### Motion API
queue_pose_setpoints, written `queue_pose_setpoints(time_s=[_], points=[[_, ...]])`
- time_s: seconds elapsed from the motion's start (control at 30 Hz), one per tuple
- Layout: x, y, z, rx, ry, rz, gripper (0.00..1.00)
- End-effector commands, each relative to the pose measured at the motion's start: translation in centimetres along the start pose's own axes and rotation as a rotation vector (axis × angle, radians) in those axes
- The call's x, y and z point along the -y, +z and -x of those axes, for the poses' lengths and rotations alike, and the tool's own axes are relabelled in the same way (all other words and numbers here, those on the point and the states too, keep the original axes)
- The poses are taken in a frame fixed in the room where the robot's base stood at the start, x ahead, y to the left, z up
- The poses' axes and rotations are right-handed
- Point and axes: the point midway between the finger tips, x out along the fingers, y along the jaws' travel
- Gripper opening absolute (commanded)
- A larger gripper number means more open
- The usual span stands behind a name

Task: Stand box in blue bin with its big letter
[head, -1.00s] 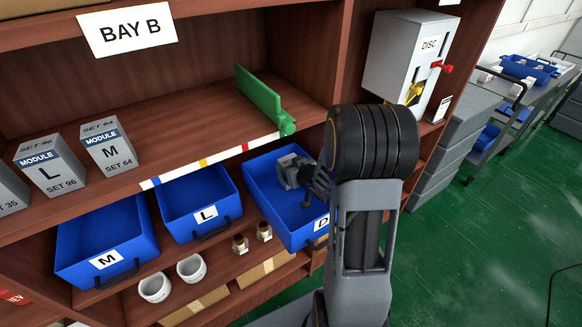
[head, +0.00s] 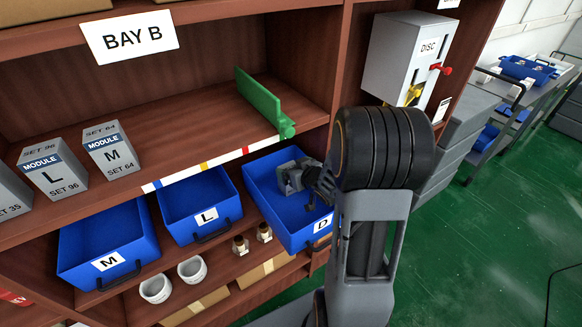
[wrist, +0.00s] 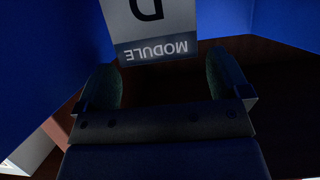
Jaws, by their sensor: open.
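A grey-and-white box (wrist: 155,28) shows in the wrist view with "D" and "MODULE" upside down to that camera. Blue walls of the bin marked D (head: 262,205) show on both sides of it. My gripper (wrist: 162,66) is open, one dark finger on each side of the box's near end, with gaps visible and no contact seen. In the head view the end of my arm reaches into bin D; the box cannot be told apart there, and part of the bin is hidden by my arm.
Blue bins M (head: 85,245) and L (head: 190,205) sit left of bin D and look empty. MODULE boxes L (head: 50,172) and M (head: 110,148) stand on the shelf above. A green divider (head: 262,103) and a DISC machine (head: 405,55) are near my arm.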

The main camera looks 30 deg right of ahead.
Motion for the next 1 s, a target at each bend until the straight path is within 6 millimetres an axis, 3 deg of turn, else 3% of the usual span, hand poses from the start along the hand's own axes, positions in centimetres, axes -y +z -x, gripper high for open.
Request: queue_pose_setpoints(time_s=[0.2,0.4,1.0], points=[[-0.1,0.0,3.4,-0.001,0.002,0.001,0.94],[0.0,0.0,4.9,-0.002,0.000,0.000,0.94],[0.0,0.0,5.1,0.000,-0.001,0.001,0.94]])
